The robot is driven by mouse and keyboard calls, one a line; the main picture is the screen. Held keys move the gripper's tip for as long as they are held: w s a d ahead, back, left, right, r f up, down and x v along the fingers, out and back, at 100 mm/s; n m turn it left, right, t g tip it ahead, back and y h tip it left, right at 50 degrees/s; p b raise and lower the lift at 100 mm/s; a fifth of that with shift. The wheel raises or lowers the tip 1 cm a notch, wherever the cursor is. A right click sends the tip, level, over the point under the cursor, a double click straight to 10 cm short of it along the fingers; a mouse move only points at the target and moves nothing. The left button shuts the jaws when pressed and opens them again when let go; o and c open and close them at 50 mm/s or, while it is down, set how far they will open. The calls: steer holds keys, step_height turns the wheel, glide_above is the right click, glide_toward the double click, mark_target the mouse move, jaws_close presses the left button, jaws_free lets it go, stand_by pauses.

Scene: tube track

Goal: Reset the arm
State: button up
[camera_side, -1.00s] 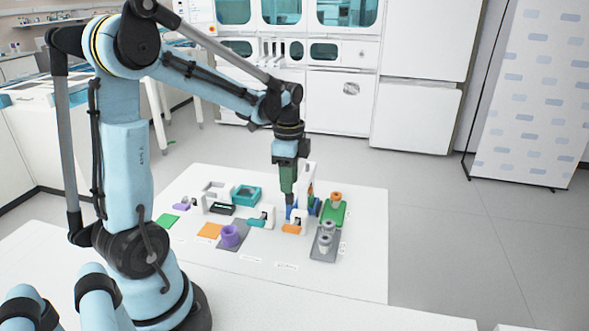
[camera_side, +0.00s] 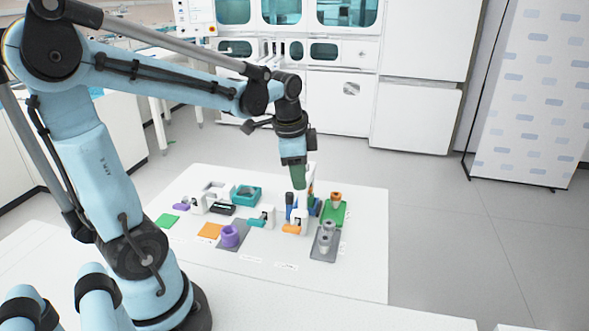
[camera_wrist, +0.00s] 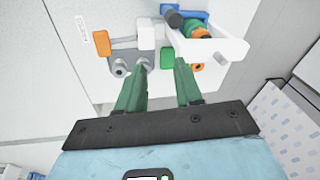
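My gripper (camera_side: 299,187) is above the back right part of the white work board (camera_side: 365,270), close to a white upright holder. In the wrist view its two green fingers (camera_wrist: 160,68) stand apart, with nothing visible between them. In the side view the fingertips overlap the blue and white parts behind them, so touching cannot be judged there.
The board bears a grey plate with grey pieces (camera_side: 327,230), a green plate (camera_side: 341,212), an orange piece (camera_side: 291,229), a purple ring (camera_side: 230,236), a teal tray (camera_side: 247,196) and an orange square (camera_side: 210,230). A white holder (camera_wrist: 215,47) stands beside the fingers.

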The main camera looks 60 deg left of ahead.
steer(key=s+d+n+t, duration=0.4)
steer(key=d+n+t, duration=0.1)
steer(key=d, duration=0.6)
steer(key=shift+r+n+h, duration=0.25)
steer(key=shift+n+h, duration=0.15)
steer(key=shift+n, duration=0.3)
